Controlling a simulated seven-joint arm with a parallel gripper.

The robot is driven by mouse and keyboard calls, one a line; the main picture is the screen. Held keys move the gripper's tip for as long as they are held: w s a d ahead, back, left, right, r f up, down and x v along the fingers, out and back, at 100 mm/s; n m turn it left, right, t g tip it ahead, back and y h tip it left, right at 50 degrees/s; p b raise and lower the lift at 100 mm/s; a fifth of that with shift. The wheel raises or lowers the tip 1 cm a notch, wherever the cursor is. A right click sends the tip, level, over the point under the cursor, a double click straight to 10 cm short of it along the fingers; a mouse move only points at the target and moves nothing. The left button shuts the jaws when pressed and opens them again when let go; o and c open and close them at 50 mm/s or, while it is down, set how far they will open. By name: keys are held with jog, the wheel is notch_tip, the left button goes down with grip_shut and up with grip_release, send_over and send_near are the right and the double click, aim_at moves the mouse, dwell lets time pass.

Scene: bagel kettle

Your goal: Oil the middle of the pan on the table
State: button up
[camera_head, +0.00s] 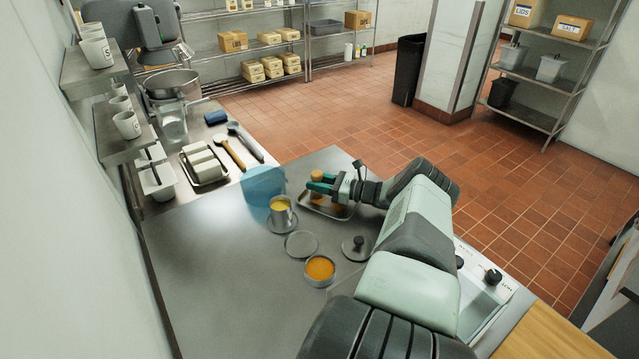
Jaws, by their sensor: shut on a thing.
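A shallow rectangular metal pan (343,213) lies on the steel table (215,265). My gripper (320,183), with teal fingers, is over the pan's far left part. It is shut on a small upright tan-brown thing (317,176), which looks like a brush handle. An orange-tan patch shows below the fingers, over the pan; I cannot tell whether it is the brush's lower end or oil. I cannot tell if the brush touches the pan. A metal cup of yellow liquid (281,204) stands on a round dish left of the pan. The fingers hide part of the pan.
A round tin with orange contents (320,268), a flat round lid (301,244) and a knobbed lid (354,246) lie nearer. A translucent blue shape (263,184) is behind the cup. A tray of white blocks (203,165) and utensils (230,152) lie farther back. The table's left front is clear.

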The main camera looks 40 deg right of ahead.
jog(key=shift+s+a+v, duration=0.1)
jog(key=shift+a+v, duration=0.05)
jog(key=shift+v, duration=0.85)
jog(key=shift+s+a+v, duration=0.15)
jog(key=shift+v, duration=0.9)
jog(key=shift+s+a+v, duration=0.1)
jog(key=shift+a+v, duration=0.1)
jog(key=shift+v, duration=0.8)
notch_tip(320, 180, up, 8)
jog(key=shift+s, duration=0.1)
